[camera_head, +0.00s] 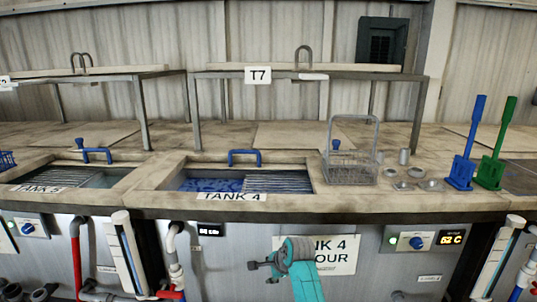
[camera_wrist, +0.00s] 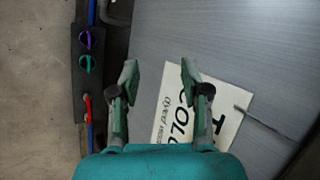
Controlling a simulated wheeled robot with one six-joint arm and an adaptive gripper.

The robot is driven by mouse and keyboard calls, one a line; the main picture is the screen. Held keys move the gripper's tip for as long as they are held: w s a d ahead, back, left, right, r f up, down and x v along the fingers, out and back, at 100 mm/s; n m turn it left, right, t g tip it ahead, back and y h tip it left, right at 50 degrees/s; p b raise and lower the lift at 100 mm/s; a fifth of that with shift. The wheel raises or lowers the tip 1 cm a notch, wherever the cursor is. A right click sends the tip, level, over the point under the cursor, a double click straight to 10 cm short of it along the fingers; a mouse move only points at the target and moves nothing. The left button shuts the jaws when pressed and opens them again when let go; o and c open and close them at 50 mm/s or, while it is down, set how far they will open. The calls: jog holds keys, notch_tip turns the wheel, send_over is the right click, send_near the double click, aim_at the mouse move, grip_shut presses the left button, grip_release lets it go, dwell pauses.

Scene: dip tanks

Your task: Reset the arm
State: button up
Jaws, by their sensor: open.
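My gripper (camera_wrist: 158,78) is open and empty in the wrist view, its two green-padded fingers spread apart. Behind the fingers are a grey panel and a white sign (camera_wrist: 195,105). In the head view my teal arm and gripper (camera_head: 256,266) are low at the centre, in front of the tank 4 front panel (camera_head: 375,285) and partly covering its sign (camera_head: 340,255). The arm is below the worktop edge. From these views I cannot tell how far the gripper is from the panel.
Tank 4 (camera_head: 165,180) holds blue liquid and a slatted rack; tank 5 (camera_head: 40,183) is left of it. A wire basket (camera_head: 350,172), small metal cups (camera_head: 404,157), a blue paddle (camera_head: 461,172) and a green paddle (camera_head: 491,172) stand right. Pipes (camera_head: 75,250) and control boxes line the front.

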jog(key=s+d+f+n+t, duration=0.1)
jog(key=s+d+f, duration=0.2)
jog(key=s+f, duration=0.4)
jog(key=s+d+f+n+t+h, duration=0.1)
jog(key=s+d+f+n, duration=0.15)
jog(key=s+f, duration=0.4)
jog(key=s+d+f+t, duration=0.1)
jog(key=s+d+f, duration=0.3)
jog(key=s+f, duration=0.3)
jog(key=s+d+f+n+t+h, duration=0.1)
jog(key=s+d+n, duration=0.15)
jog(key=s, duration=0.95)
jog(key=s+d+r+n+t, duration=0.2)
jog(key=s+d, duration=0.1)
jog(key=s, duration=0.9)
jog(key=s+d+r+n+t+h, duration=0.2)
jog(key=s+r+n, duration=0.4)
jog(key=s+r, duration=1.6)
jog(key=shift+d+r+t, duration=0.15)
jog(key=shift+d+t, duration=0.35)
jog(key=shift+d, duration=0.05)
